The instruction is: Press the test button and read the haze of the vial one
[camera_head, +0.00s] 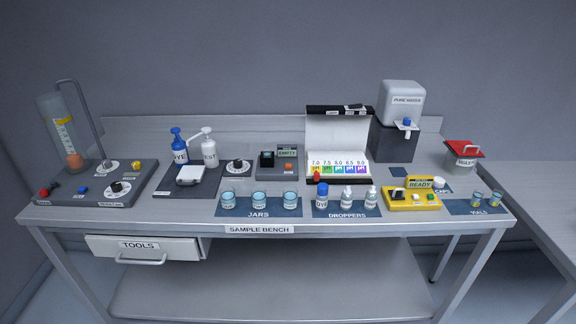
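A yellow meter (411,205) stands at the right front of the sample bench. Its display (419,183) reads READY. On its top are a dark part (397,193), a small pale part (416,196) and a green button (431,197); their labels are too small to read, so I cannot tell which is the test button. Two small vials stand on the blue VIALS mat (459,208) to its right: one vial (477,199) is nearer the meter, the other vial (495,199) is at the right. I cannot read their numbers. Neither of my grippers is in view.
A row of dropper bottles (346,199) stands left of the meter, with jars (260,200) further left. A white cap (439,184) lies behind the meter. A red-lidded waste bin (463,155) and a water dispenser (398,120) stand behind. The TOOLS drawer (145,248) is slightly open.

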